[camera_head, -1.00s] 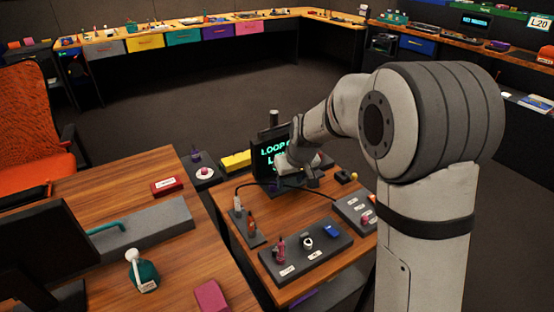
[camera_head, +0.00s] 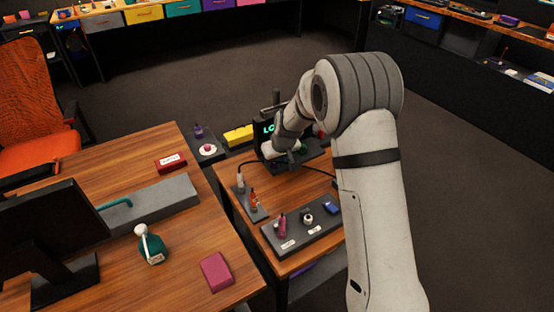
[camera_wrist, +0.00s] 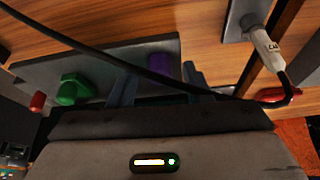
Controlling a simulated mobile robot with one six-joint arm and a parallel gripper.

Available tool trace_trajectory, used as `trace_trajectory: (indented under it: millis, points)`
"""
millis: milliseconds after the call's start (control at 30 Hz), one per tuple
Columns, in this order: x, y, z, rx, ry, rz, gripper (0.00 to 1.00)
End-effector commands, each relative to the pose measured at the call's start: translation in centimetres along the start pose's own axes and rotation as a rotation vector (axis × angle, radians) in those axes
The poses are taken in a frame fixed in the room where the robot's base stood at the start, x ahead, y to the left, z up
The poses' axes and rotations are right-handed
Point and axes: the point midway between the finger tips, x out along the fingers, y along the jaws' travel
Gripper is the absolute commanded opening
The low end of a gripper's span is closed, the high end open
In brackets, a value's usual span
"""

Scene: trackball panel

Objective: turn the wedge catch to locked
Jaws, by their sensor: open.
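I cannot tell for sure which part is the wedge catch. In the wrist view, a grey panel (camera_wrist: 30,75) on the wooden table carries a green hexagonal knob (camera_wrist: 76,88) and a purple knob (camera_wrist: 160,68). My gripper (camera_wrist: 158,86) is open, with its two fingers apart at the near edge of this panel and nothing seen held between them. The purple knob shows just beyond the gap. In the head view my wrist is low in front of the dark display (camera_head: 262,130), and the fingertips cannot be made out.
A black cable (camera_wrist: 120,60) crosses the wrist view in front of the panel to a pale plug (camera_wrist: 262,48). A red part (camera_wrist: 38,101) sits at the left.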

Motion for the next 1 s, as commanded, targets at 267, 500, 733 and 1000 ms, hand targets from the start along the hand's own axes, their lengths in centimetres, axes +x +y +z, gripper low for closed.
trace_trajectory:
  millis: [267,500,733,1000]
  points:
    - [-0.04,0.06,-0.01,0.001,0.0,0.001,0.36]
    - [-0.06,0.1,0.0,0.001,0.0,0.001,0.16]
    - [-0.08,0.13,0.0,0.002,0.001,0.001,0.0]
    - [-0.34,0.07,-0.07,0.073,-0.003,0.032,0.0]
